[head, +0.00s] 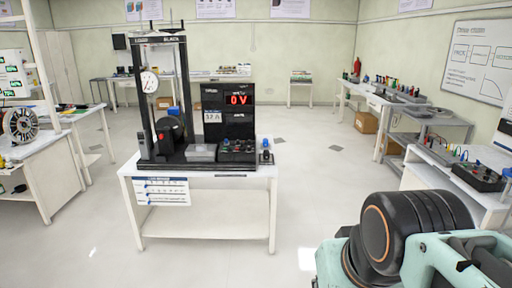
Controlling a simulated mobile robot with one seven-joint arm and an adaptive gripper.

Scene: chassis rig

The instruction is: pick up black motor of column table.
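A round black body that looks like the black motor (171,132) sits low within the rig, with a small blue part on top. Its edges blend into the dark frame behind. Part of my arm, turquoise and black, fills the lower right corner. My gripper is not in view.
A bench (455,170) with devices lines the right; another table (35,160) with a metal wheel stands left. The floor (300,190) between is open.

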